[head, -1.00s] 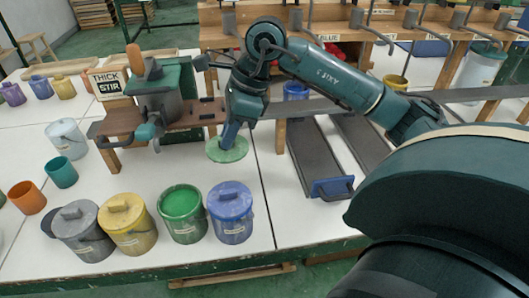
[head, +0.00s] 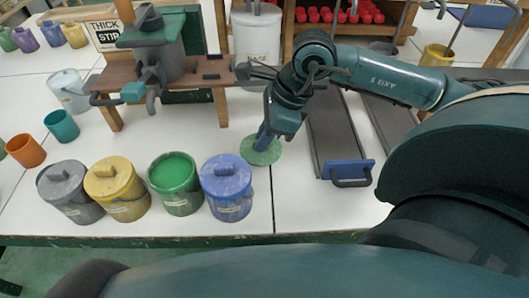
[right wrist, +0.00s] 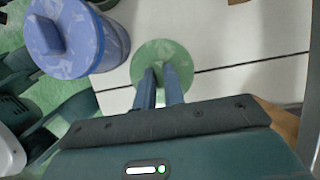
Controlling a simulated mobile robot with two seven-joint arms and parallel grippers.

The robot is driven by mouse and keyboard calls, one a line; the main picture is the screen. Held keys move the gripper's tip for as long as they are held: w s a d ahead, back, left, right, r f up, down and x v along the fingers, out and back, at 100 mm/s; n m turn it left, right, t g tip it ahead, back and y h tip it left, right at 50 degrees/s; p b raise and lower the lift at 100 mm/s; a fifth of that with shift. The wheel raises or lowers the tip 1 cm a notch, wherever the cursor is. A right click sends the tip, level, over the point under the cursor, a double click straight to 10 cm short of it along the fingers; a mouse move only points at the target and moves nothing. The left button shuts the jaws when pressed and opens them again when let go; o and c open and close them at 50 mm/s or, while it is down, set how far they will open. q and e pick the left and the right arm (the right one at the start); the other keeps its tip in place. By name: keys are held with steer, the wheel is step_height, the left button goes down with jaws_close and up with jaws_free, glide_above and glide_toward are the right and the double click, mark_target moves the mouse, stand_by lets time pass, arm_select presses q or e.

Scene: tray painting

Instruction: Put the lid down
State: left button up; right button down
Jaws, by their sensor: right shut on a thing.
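My right gripper (head: 264,136) is shut on the green lid (head: 261,153), a flat pale-green disc. The lid is level, behind and right of the blue lidded pot (head: 226,185), clear of it. The right wrist view shows the two blue fingers (right wrist: 161,86) closed in at the middle of the lid (right wrist: 163,55), which hangs over or rests on the white table; I cannot tell which. The green pot (head: 175,180) stands open and full of green paint, left of the blue pot. My left gripper is not in view.
Yellow (head: 117,189) and grey (head: 68,190) lidded pots stand left of the green pot. A wooden stand (head: 170,86) with a stirrer is behind. A dark ramp with a blue-ended tray (head: 346,171) lies right of the lid. White table between is bare.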

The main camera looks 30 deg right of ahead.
mark_target(264, 153)
step_height(264, 153, down, 5)
steer(key=shift+f, duration=0.2)
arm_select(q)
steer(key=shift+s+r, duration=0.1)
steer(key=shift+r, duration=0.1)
arm_select(e)
steer(key=shift+f+b, duration=0.2)
steer(key=shift+b, duration=0.3)
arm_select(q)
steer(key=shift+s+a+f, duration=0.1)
arm_select(e)
steer(key=c, duration=1.5)
jaws_free()
steer(key=shift+r, duration=0.1)
steer(key=shift+r+p, duration=0.25)
steer(key=shift+p, duration=0.15)
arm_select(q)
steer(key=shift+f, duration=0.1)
arm_select(e)
steer(key=v, duration=1.2)
